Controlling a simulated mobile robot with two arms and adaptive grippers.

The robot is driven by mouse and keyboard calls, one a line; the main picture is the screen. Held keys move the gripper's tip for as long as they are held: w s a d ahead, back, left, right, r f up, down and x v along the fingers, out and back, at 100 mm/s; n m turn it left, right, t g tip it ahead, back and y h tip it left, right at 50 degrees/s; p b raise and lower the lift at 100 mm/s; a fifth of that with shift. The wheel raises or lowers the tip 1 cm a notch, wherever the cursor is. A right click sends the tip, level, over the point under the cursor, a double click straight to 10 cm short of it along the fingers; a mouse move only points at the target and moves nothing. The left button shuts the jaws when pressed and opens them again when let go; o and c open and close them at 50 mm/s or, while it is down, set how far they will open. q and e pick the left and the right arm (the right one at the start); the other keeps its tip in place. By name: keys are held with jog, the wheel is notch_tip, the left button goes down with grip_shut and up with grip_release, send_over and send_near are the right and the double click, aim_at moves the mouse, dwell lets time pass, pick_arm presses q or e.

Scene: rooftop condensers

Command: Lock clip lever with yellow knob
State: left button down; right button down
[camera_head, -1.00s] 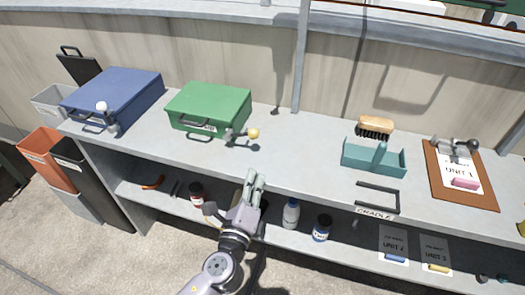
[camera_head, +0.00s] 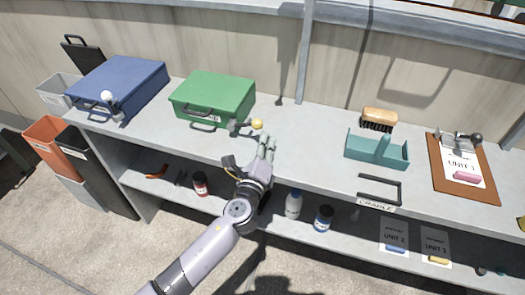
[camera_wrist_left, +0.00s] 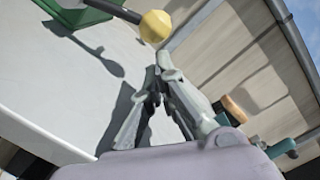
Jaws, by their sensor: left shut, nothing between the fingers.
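The yellow knob (camera_head: 257,124) sits at the end of a short grey clip lever (camera_head: 238,128) at the shelf's front edge, before the green case (camera_head: 213,99). My left gripper (camera_head: 268,139) is shut and empty, its fingertips just below and right of the knob. In the left wrist view the yellow knob (camera_wrist_left: 155,26) is large, just beyond the closed fingertips (camera_wrist_left: 160,65). I cannot tell whether they touch it. The lever's base is partly out of the wrist view. My right gripper is not in view.
A blue case (camera_head: 118,85) with a white-knobbed lever (camera_head: 107,98) stands at left. A teal caddy (camera_head: 362,153), a brush (camera_head: 379,118) and a brown clipboard (camera_head: 447,182) are to the right. A black cradle frame (camera_head: 380,180) is at the front edge. Bottles stand on the lower shelf.

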pick_arm(q)
jog(key=shift+w, duration=0.2)
jog(key=shift+r, duration=0.2)
jog(key=shift+r+n+p, duration=0.25)
jog(key=shift+n+p, duration=0.05)
jog(key=shift+n, duration=0.1)
jog(key=shift+r+n, duration=0.35)
jog(key=shift+n, duration=0.05)
jog(key=shift+a+r+n+p, duration=0.15)
jog(key=shift+r+n+p, duration=0.65)
jog(key=shift+r+p, duration=0.05)
jog(key=w+a+r+n+g+p, duration=0.1)
jog(key=a+r+n+p, duration=0.4)
jog(key=n+p, duration=0.3)
jog(key=shift+w+a+r+n, duration=0.15)
jog(key=shift+w+r+n, duration=0.2)
jog(key=shift+r+n, duration=0.45)
